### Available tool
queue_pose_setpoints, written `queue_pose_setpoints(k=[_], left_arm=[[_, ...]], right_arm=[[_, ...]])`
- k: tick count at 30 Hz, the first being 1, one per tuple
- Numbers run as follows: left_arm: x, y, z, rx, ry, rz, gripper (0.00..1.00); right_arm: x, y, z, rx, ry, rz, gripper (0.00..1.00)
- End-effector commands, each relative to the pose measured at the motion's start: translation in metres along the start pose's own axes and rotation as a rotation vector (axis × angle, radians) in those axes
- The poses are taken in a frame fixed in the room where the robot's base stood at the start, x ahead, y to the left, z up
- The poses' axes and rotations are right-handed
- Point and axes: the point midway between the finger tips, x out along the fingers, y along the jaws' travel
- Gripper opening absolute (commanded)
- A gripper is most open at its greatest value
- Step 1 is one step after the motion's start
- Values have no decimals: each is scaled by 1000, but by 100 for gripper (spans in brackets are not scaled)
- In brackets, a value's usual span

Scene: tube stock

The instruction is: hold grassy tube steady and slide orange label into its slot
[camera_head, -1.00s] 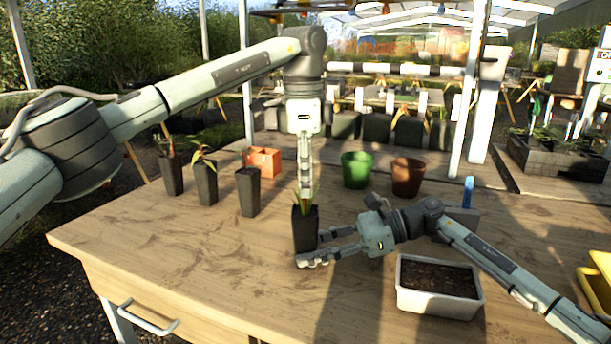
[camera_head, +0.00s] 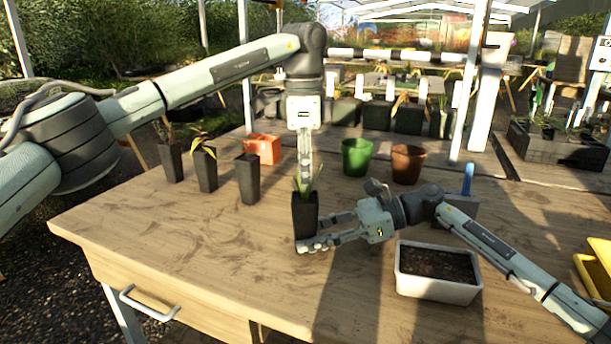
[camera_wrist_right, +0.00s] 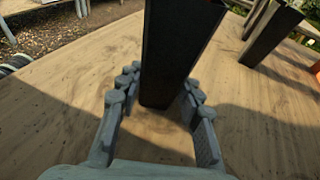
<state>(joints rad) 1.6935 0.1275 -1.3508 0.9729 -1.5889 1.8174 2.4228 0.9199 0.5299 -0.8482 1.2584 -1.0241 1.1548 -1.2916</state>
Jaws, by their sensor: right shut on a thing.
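The grassy tube (camera_head: 306,216) is a tall black square pot with thin green leaves at its top, standing upright near the table's middle. My right gripper (camera_head: 310,238) is shut on its lower part from the right. In the right wrist view its fingers (camera_wrist_right: 157,100) lie on both sides of the dark tube (camera_wrist_right: 172,50). My left gripper (camera_head: 304,183) points straight down at the tube's top among the leaves. Its fingers look close together, but whether they hold something cannot be made out. I cannot make out the orange label or the slot.
Several other black tubes (camera_head: 248,180) stand at the back left, by an orange square pot (camera_head: 263,149). A green pot (camera_head: 356,158) and a brown pot (camera_head: 407,164) stand behind. A white soil-filled tray (camera_head: 438,289) sits at right front. The left front table is clear.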

Motion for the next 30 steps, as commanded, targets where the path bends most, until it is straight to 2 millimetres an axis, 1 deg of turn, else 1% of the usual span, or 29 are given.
queue_pose_setpoints(k=[4,6,11,19,22,26,30], left_arm=[[3,0,0,0,0,1,0],[3,0,0,0,0,0,9],[2,0,0,0,0,0,29],[2,0,0,0,0,1,29],[-2,0,0,0,0,-1,29],[-20,0,0,0,0,-2,29],[-50,0,0,-1,0,-4,29]], right_arm=[[0,0,1,-1,-1,0,19],[0,0,1,-1,-1,0,19],[0,0,1,-1,-1,0,19],[0,0,1,-1,-2,-1,19],[0,0,1,-1,-2,-1,19],[0,0,1,-1,-1,-1,19],[0,0,1,-1,-1,-1,19]])
